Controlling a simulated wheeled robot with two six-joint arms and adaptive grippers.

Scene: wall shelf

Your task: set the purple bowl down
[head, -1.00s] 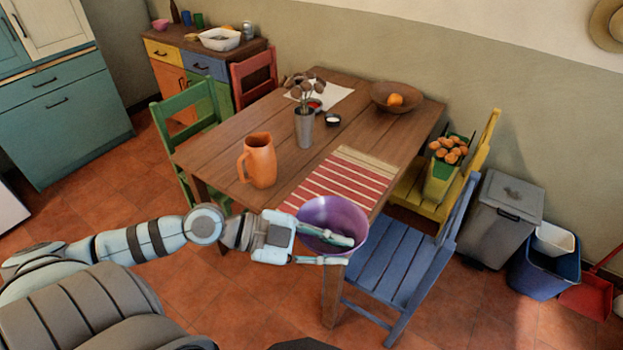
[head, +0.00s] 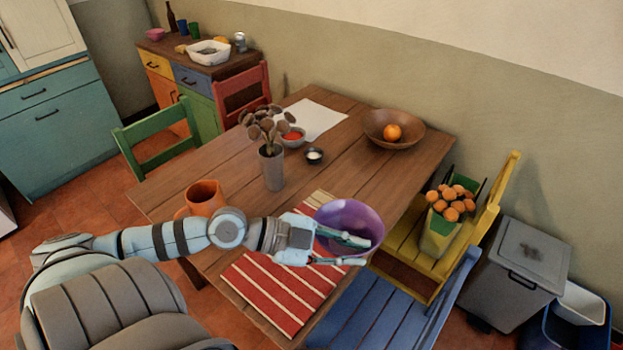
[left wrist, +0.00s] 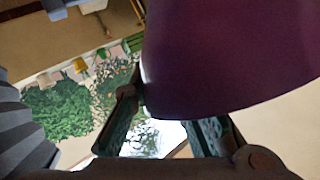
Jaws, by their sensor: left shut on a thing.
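The purple bowl (head: 350,218) is in my left gripper (head: 355,251), at the near right side of the wooden table in the head view. The gripper is shut on the bowl's near wall. The bowl is tilted, with its opening partly towards the head camera. In the left wrist view the bowl (left wrist: 230,60) fills the upper right, above the gripper fingers (left wrist: 168,125). It overlaps the striped mat and the table edge in the head view; I cannot tell its height above them. My right gripper is not in view.
The red striped mat (head: 275,285) lies left of the bowl. An orange jug (head: 204,195) stands behind my left arm. A metal vase (head: 271,170), small bowls and a wooden bowl (head: 378,135) with an orange stand farther back. A blue chair (head: 370,312) and yellow chair (head: 405,245) flank the edge.

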